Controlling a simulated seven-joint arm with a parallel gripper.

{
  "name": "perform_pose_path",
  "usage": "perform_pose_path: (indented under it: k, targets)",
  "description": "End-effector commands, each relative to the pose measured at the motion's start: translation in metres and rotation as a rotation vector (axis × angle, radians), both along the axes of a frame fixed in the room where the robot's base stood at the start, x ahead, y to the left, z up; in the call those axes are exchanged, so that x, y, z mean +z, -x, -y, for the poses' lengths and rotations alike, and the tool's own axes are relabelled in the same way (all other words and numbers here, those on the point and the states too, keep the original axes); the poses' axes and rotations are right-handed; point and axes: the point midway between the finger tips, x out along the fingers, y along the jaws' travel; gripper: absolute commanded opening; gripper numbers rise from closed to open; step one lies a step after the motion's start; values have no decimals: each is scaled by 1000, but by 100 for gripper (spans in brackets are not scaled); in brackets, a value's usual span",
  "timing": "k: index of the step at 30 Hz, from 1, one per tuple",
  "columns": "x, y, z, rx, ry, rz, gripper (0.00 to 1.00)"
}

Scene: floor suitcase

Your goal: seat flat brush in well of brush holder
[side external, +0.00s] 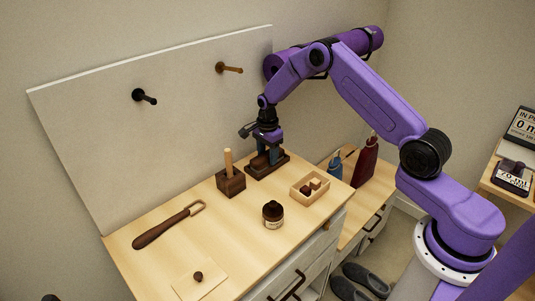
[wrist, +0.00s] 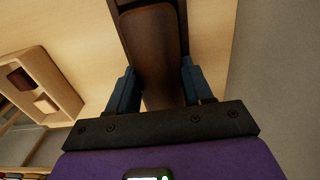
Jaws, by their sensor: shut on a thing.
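The flat brush (wrist: 152,45) shows in the wrist view as a dark brown, flat, rounded piece between the blue fingers. My gripper (wrist: 157,86) is shut on it. In the side external view my gripper (side external: 268,154) points down over the dark wooden brush holder (side external: 281,167) near the back of the bench. There the fingers hide most of the brush. Dark wood of the holder (wrist: 117,8) also shows beyond the brush in the wrist view. I cannot tell whether the brush is in the well or how deep it sits.
A dark block with a pale peg (side external: 231,182) stands left of the holder. A long-handled tool (side external: 165,227) lies at left. A pegboard panel (side external: 130,145) rises behind.

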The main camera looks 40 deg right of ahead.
Motion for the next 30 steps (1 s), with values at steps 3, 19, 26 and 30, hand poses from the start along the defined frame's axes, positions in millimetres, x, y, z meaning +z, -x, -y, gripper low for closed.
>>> perform_pose_path:
  k: [3,19,26,30]
  targets:
    - [-2,0,0,0,0,0,67]
    - [16,-1,0,0,0,3,76]
    - [62,-1,0,0,0,5,76]
    - [89,-1,0,0,0,4,76]
